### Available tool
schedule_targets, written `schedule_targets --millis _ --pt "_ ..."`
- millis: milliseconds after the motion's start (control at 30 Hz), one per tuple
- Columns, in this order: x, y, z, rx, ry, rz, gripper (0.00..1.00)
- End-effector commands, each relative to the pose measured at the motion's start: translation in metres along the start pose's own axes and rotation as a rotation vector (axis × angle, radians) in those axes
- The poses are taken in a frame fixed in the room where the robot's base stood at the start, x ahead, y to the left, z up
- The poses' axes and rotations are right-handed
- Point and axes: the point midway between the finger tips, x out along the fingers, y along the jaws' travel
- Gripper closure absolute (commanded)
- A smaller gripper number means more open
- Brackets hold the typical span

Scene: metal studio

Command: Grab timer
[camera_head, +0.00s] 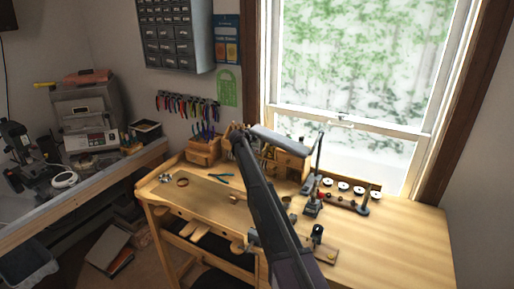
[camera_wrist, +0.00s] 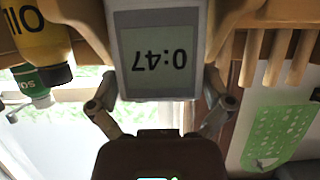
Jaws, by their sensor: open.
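The timer (camera_wrist: 155,55) shows upright-side-down in the wrist view, a pale grey box with a grey display reading 0:47 upside down. My gripper (camera_wrist: 157,92) is open, with one finger on each side of the timer's near end. The fingers look close to its sides; I cannot tell whether they touch it. In the head view my arm reaches over the workbench (camera_head: 410,240) toward its back, and it hides the fingers. I cannot make out the timer there.
In the wrist view, a yellow oil bottle (camera_wrist: 40,35) and a green bottle (camera_wrist: 33,85) stand left of the timer, with wooden handles (camera_wrist: 275,55) right. In the head view, a wooden tool box (camera_head: 203,150) and a small drawer cabinet (camera_head: 291,163) flank my arm. The bench's right is clear.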

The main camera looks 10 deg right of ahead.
Motion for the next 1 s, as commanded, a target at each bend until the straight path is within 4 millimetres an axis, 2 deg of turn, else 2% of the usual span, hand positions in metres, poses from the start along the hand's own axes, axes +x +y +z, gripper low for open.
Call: schedule_targets --millis 600,667,800,833,1000 --pt "0.0035 0.0006 -0.0004 0.000 0.000 0.000 0.00" --pt "0.0035 0.0006 -0.0004 0.000 0.000 0.000 0.15" --pt "0.0035 0.0007 -0.0004 0.000 0.000 0.000 0.56" --pt "0.0035 0.0007 -0.0004 0.000 0.000 0.000 0.62" --pt "0.0036 0.0006 -0.0005 0.000 0.001 0.000 0.62"
